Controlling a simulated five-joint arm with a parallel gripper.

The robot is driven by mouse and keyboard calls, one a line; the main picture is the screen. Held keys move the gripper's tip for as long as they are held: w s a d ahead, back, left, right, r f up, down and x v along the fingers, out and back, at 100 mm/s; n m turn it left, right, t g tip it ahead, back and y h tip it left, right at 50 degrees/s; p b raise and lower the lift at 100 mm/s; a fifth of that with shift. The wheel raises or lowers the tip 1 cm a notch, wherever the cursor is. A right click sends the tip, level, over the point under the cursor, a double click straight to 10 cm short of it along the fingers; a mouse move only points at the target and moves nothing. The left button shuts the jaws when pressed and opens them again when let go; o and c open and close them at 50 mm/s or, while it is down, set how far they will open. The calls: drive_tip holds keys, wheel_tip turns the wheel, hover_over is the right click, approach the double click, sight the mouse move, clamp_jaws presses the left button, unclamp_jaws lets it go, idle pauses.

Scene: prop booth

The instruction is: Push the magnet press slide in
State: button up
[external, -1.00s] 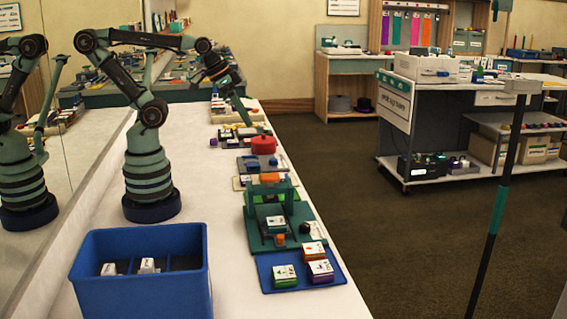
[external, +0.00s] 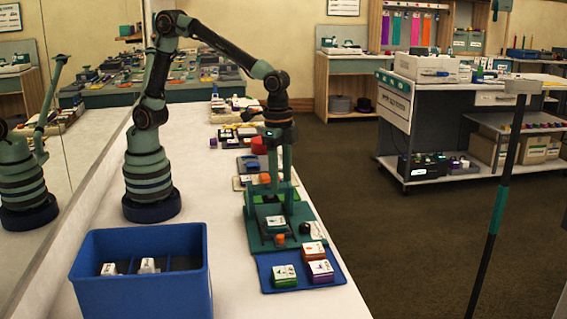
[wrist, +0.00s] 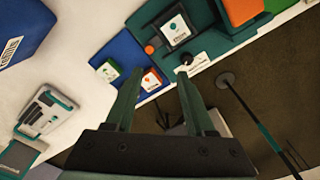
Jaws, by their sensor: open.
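The magnet press (external: 256,232) is a dark green device on the right side of the white table. Its slide (external: 275,224) shows in front of the frame with a white-labelled piece on it; the slide's exact travel is hard to tell. An orange knob (external: 281,239) and a black knob (external: 305,228) show near it. The press also shows in the wrist view (wrist: 209,42), with the white-labelled piece (wrist: 176,29) and black knob (wrist: 186,60). My gripper (external: 281,178) points down above or behind the press frame, fingers apart and empty. Contact with the press cannot be told.
A blue bin (external: 140,296) with white pieces stands at left. The table between bin and press is clear.

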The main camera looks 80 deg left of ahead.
sight(280, 236)
drive_tip(key=shift+m, duration=0.4)
drive_tip(key=f, duration=0.4)
drive_tip(key=d+f, duration=0.1)
drive_tip(key=f, duration=0.4)
drive_tip(key=d+f, duration=0.1)
drive_tip(key=f, duration=0.4)
drive_tip(key=shift+s+d, duration=0.2)
drive_tip(key=shift+s, duration=0.1)
drive_tip(key=shift+c, duration=0.3)
clamp_jaws()
drive_tip(key=shift+a, duration=0.1)
